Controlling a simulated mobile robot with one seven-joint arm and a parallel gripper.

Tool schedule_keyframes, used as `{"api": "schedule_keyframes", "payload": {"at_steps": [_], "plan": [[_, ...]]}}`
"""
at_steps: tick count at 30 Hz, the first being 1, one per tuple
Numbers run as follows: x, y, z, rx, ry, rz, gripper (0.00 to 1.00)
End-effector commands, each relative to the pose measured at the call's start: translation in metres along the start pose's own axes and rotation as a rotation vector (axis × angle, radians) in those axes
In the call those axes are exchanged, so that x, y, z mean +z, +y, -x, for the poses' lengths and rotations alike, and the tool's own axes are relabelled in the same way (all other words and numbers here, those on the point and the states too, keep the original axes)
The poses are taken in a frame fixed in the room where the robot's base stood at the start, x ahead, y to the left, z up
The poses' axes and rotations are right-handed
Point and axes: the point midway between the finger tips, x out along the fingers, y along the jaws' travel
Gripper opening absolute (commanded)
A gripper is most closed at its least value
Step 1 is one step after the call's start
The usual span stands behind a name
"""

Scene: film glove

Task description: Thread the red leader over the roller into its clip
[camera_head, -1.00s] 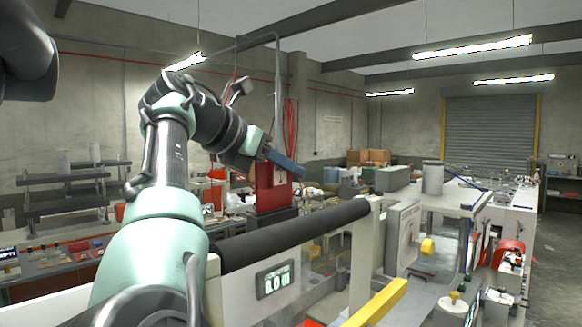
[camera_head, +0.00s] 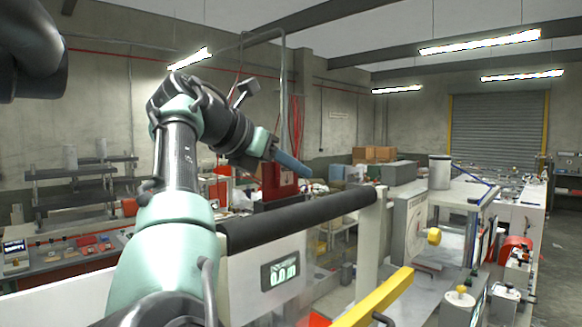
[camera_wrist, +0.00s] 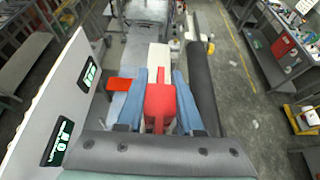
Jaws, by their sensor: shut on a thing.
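My gripper (camera_wrist: 160,76) is shut on the red leader (camera_wrist: 160,104), which shows as a red block between the two blue fingers in the wrist view. In the head view my gripper (camera_head: 306,171) is seen from the side, above and behind the dark roller (camera_head: 300,218), and the leader cannot be made out there. The roller also shows in the wrist view (camera_wrist: 204,75), running lengthwise to the right of the fingers, apart from them. I cannot pick out the clip for certain.
A white panel with a lit display (camera_head: 280,273) stands in front of the roller. A yellow bar (camera_head: 375,300) juts out at the lower right. A small orange-red piece (camera_wrist: 119,85) lies left of the fingers. Open floor (camera_wrist: 235,75) shows right of the roller.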

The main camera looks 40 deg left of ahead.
Motion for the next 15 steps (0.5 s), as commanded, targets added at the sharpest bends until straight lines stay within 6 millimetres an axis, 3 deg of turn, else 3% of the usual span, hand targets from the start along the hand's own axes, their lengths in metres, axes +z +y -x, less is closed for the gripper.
{"api": "schedule_keyframes", "payload": {"at_steps": [15], "plan": [[-0.0094, -0.0001, -0.0046, -0.001, 0.002, 0.0, 0.0]]}}
